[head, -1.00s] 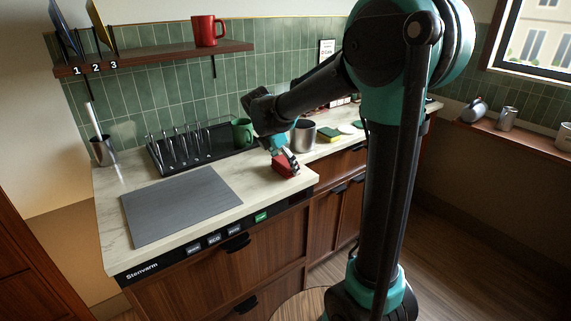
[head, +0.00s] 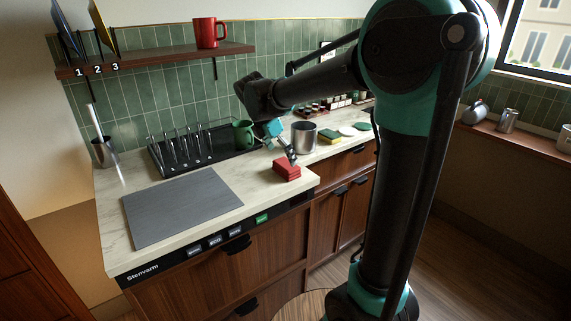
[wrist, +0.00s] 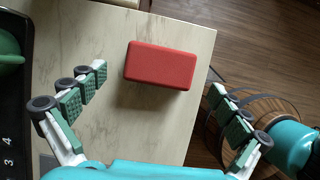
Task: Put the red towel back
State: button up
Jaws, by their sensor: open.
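The red towel (head: 287,170) is a folded block on the pale counter near its front right corner. In the wrist view the towel (wrist: 160,65) lies flat between and just beyond the fingertips, not touching them. My gripper (head: 288,155) is just above and behind the towel in the head view. In the wrist view my gripper (wrist: 158,82) is open and empty, its padded fingers wide apart. No hook or rail for the towel can be made out.
A steel pot (head: 304,138), a sponge (head: 329,136) and a green mug (head: 243,133) stand behind the towel. A black dish rack (head: 185,150) and a grey mat (head: 180,207) lie to the left. The counter's front edge is close to the towel.

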jog(key=v, duration=0.7)
jog(key=s+d+f+m, duration=0.1)
jog(key=d+f+m, duration=0.1)
jog(key=s+d+f+m+y, duration=0.1)
jog(key=d+f+m, duration=0.1)
jog(key=f, duration=0.1)
jog(key=s+d+f+m, duration=0.2)
jog(key=shift+d+f, duration=0.2)
jog(key=shift+d, duration=0.1)
jog(key=s+d+f+m+t+y, duration=0.1)
jog(key=s+d+f+m, duration=0.3)
jog(key=s+f+m, duration=0.4)
jog(key=s+d+f+m+y, duration=0.2)
jog(key=s+d+f+m, duration=0.2)
jog(key=s+f+m, duration=0.4)
jog(key=shift+m+t, duration=0.4)
jog(key=shift+m, duration=0.6)
jog(key=shift+d+f, duration=0.1)
jog(key=shift+d, duration=0.05)
